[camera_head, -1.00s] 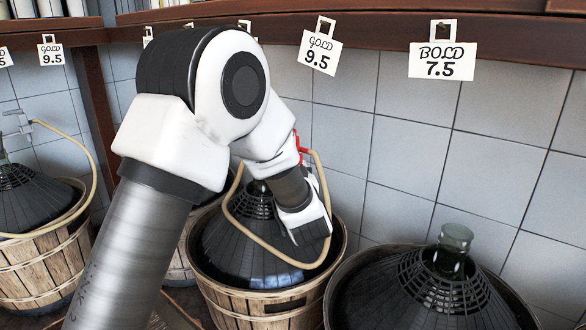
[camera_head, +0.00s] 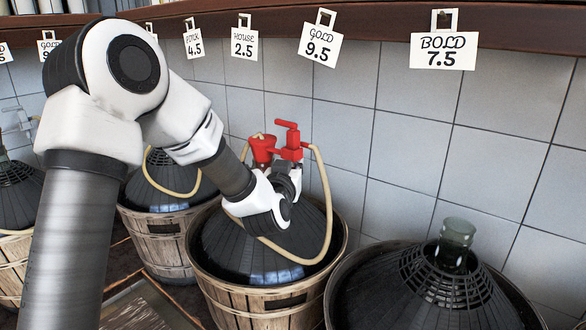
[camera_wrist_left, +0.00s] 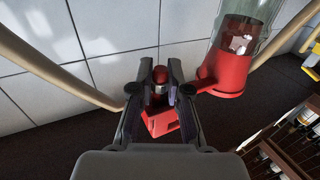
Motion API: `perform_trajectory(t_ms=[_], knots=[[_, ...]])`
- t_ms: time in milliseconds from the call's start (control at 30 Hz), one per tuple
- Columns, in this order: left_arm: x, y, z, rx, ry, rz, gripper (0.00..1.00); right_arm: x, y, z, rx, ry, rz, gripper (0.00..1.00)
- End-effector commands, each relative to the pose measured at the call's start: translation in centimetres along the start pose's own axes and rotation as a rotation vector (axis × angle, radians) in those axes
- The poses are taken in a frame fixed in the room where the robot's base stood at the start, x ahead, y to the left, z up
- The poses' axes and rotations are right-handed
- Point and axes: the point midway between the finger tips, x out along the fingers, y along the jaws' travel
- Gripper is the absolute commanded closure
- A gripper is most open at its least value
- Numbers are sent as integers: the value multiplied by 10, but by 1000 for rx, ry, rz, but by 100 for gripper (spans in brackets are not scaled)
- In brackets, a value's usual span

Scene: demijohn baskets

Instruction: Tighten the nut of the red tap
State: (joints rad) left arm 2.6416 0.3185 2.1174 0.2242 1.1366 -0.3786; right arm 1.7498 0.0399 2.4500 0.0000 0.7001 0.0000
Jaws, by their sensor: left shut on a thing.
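The red tap (camera_head: 291,142) stands over the middle demijohn (camera_head: 235,245) in the head view, with its lever on top. A red cup-shaped part (camera_head: 263,148) is just left of it. My left gripper (camera_head: 287,178) is directly below the tap body. In the left wrist view, my left gripper (camera_wrist_left: 160,92) is shut on a part of the red tap (camera_wrist_left: 161,124), with red and grey pieces between its fingers. Beside it a red collar (camera_wrist_left: 226,78) sits around a clear glass neck (camera_wrist_left: 243,28). The fingers hide much of the nut area. My right gripper is not in view.
A beige hose (camera_head: 325,205) loops around the tap and demijohn. An open-necked demijohn (camera_head: 455,245) stands at right, more basketed demijohns at left. A tiled wall (camera_head: 420,150) and a shelf edge with price tags (camera_head: 443,51) lie behind.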

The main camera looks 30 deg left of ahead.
Motion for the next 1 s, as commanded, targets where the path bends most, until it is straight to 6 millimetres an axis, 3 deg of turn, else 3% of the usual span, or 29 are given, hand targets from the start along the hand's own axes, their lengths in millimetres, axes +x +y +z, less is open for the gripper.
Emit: perform_trajectory(t_ms=[400, 433, 500, 833, 1000], knots=[[-1, 1, 1, 2, -1, 65, 100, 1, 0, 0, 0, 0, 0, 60], [-1, 1, 1, 2, -1, 64, 77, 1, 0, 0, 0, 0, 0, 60], [-1, 1, 1, 2, -1, 64, 57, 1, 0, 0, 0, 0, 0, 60], [-4, 0, 0, 1, 0, 63, 57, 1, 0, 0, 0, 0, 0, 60], [-30, -1, 0, 0, -2, 64, 57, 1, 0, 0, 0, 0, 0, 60]])
